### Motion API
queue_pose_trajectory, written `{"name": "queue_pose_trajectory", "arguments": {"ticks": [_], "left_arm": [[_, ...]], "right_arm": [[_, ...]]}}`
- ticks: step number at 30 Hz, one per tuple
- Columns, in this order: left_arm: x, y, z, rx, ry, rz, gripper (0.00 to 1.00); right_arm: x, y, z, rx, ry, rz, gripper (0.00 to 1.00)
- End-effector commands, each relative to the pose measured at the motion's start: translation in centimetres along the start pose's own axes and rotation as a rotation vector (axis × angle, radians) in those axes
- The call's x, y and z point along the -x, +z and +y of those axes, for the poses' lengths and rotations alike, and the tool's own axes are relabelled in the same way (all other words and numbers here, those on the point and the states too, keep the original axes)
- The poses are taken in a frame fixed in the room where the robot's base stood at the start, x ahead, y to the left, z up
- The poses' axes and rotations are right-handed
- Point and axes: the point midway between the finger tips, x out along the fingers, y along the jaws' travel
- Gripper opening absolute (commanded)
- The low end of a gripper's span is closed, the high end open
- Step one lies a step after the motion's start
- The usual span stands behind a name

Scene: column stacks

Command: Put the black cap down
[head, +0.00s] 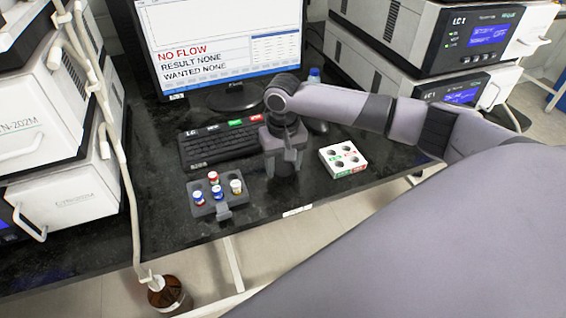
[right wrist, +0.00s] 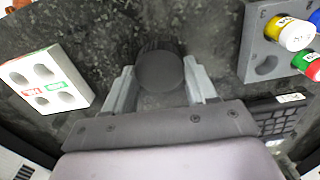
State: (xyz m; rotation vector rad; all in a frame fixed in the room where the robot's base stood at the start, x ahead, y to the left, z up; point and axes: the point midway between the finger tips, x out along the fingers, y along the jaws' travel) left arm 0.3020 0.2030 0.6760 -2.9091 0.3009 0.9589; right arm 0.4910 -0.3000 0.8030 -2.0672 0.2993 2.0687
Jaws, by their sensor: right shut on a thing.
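The black cap (right wrist: 162,72) is round and dark with a ribbed side, and sits between the fingers of my right gripper (right wrist: 160,88) in the right wrist view. The gripper is shut on it. In the head view my right gripper (head: 283,168) points down over the dark bench, between the grey vial rack and the white block. The cap is hard to make out there against the dark top, and I cannot tell whether it touches the bench. My left gripper is not in view.
A grey rack (head: 203,211) with several capped vials stands left of the gripper. A white block (head: 330,155) with holes stands to its right. A keyboard (head: 212,148) and monitor (head: 222,55) are behind. Bare bench (head: 262,205) lies in front.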

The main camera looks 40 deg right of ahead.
Motion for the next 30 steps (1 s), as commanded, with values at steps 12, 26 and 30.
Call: {"name": "queue_pose_trajectory", "arguments": {"ticks": [12, 26, 30], "left_arm": [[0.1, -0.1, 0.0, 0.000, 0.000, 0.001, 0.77], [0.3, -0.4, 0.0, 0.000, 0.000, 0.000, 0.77], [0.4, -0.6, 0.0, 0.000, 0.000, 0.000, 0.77]], "right_arm": [[-0.2, 0.0, 0.0, 0.000, -0.001, -0.001, 0.82], [4.5, -0.1, -0.1, 0.000, -0.003, 0.003, 0.82], [7.6, -0.1, -0.1, 0.000, -0.003, 0.004, 0.82]]}}
